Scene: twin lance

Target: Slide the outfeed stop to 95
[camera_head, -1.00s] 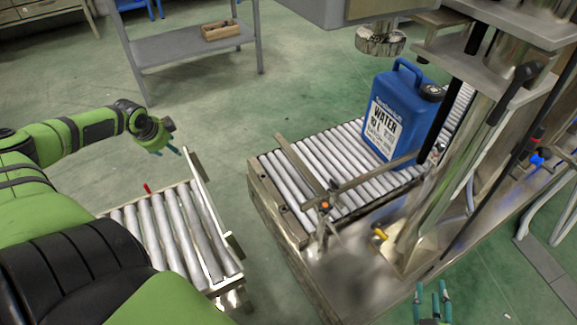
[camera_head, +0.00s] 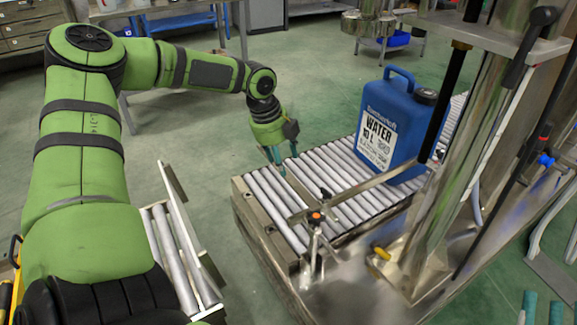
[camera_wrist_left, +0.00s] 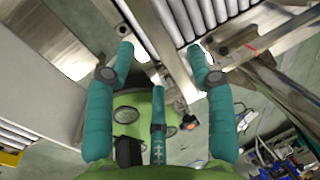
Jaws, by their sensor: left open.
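The outfeed stop appears to be the metal bar assembly with an orange knob (camera_head: 315,216) at the near end of the roller conveyor (camera_head: 262,205). The orange knob also shows in the left wrist view (camera_wrist_left: 190,122). My left gripper (camera_head: 275,156) is open, pointing down over the conveyor's far-left edge by the bar's far end. In the left wrist view its spread fingers (camera_wrist_left: 163,50) have a metal bar between and below them; contact cannot be told. My right gripper (camera_head: 542,310) shows only as two separated teal fingertips at the bottom right. No scale number is legible.
A blue water canister (camera_head: 397,125) stands on the rollers behind a metal guide rail (camera_head: 375,183). A steel machine column (camera_head: 440,200) rises at right. A separate short roller section (camera_head: 172,255) stands at left, with a floor gap between.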

